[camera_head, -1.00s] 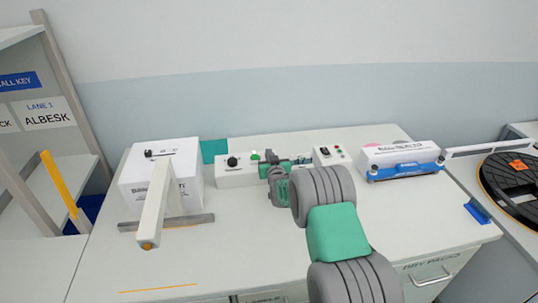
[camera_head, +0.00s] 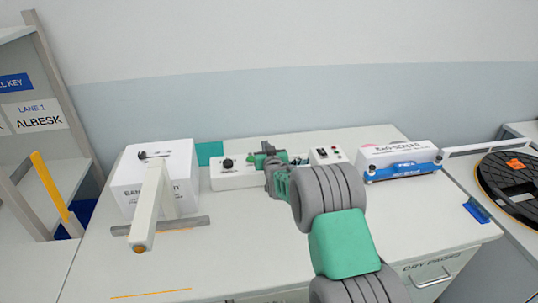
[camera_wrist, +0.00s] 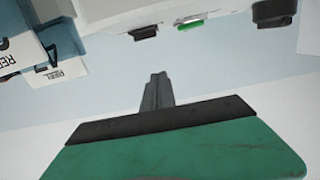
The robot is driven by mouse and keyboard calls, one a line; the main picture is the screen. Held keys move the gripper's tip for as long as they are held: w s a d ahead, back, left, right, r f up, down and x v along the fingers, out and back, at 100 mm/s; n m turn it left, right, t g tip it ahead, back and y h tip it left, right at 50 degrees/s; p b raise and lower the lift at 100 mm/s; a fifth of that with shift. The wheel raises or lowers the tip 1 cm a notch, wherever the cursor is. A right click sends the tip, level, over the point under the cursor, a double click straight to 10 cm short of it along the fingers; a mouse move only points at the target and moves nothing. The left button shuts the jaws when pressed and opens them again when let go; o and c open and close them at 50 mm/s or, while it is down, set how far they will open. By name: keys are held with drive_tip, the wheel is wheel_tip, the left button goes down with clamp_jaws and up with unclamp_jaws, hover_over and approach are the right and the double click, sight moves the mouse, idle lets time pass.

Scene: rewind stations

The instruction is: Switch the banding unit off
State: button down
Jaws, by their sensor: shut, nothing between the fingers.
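The white box at the left of the bench, with lettering that seems to begin "BAN" (camera_head: 125,190), looks like the banding unit. A small dark switch (camera_head: 150,156) sits on its top, and a pale arm (camera_head: 150,205) sticks out in front. My gripper (camera_head: 257,157) is shut and empty, to the right of this box at the low white control unit (camera_head: 235,180) with a black knob (camera_head: 227,163). In the wrist view, the narrow shut fingers (camera_wrist: 158,80) point toward a white housing with a green button (camera_wrist: 190,26) and dark knobs. I cannot tell whether they touch it.
A small box with switches (camera_head: 326,156) and a white and blue sealer (camera_head: 400,162) stand to the right. A black reel (camera_head: 510,185) lies at the far right. The bench front (camera_head: 245,250) is clear. A shelf (camera_head: 45,180) stands at the left.

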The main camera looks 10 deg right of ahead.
drive_tip(key=s+r+b, duration=0.1)
drive_tip(key=s+r, duration=0.1)
drive_tip(key=s, duration=0.6)
drive_tip(key=shift+s+r, duration=0.3)
drive_tip(key=s+f+g, duration=0.2)
drive_tip(key=s+g, duration=1.1)
drive_tip(key=s, duration=2.6)
drive_tip(key=shift+s+a+f, duration=0.15)
drive_tip(key=shift+a, duration=0.1)
